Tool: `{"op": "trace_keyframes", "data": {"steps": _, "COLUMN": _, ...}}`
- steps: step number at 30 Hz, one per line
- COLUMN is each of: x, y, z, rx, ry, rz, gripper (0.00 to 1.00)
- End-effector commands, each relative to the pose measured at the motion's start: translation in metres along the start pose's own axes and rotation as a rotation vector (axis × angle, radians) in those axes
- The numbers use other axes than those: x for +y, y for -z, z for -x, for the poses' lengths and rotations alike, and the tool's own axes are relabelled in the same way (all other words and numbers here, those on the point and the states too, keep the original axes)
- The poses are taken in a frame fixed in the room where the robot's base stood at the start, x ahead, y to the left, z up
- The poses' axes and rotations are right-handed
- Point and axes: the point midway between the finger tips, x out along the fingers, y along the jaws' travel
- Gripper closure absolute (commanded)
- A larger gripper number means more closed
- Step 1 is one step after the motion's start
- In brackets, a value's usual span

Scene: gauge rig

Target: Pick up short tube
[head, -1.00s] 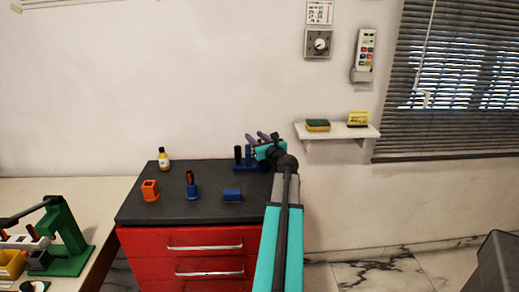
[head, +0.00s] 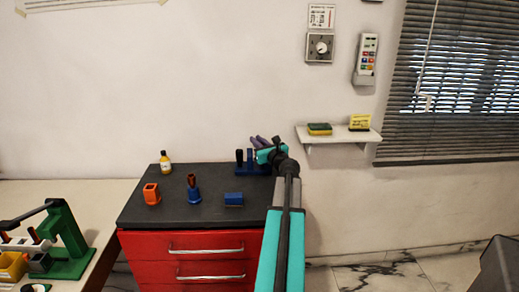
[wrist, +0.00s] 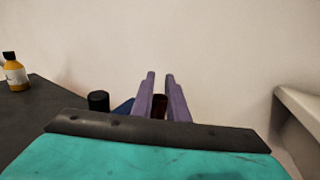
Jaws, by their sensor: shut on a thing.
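My gripper (head: 262,142), with purple fingers, is at the back right of the dark cabinet top. In the wrist view its fingers (wrist: 160,84) are shut on a dark red-brown tube (wrist: 159,104), likely the short tube. Only a small part of it shows between the fingers; the rest is hidden by the gripper body. A blue stand (head: 250,161) is beside and below the gripper and shows partly in the wrist view (wrist: 124,107). A black-topped tube (head: 239,155) stands at its left; it also shows in the wrist view (wrist: 98,101).
An orange square holder (head: 151,194), a blue holder with a brown tube (head: 193,190), a blue block (head: 233,199) and a yellow bottle (head: 165,161) stand on the cabinet top (head: 210,212). A white wall shelf (head: 340,137) is to the right of the gripper.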

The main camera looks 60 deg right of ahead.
Motion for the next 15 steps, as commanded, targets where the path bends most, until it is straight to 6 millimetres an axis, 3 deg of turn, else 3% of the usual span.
{"op": "trace_keyframes", "data": {"steps": 8, "x": 0.0, "y": -0.012, "z": 0.0, "rx": -0.002, "ry": 0.0, "rz": 0.002, "gripper": 1.0}}
{"op": "trace_keyframes", "data": {"steps": 15, "x": 0.0, "y": -0.04, "z": 0.0, "rx": -0.002, "ry": 0.0, "rz": 0.003, "gripper": 1.0}}
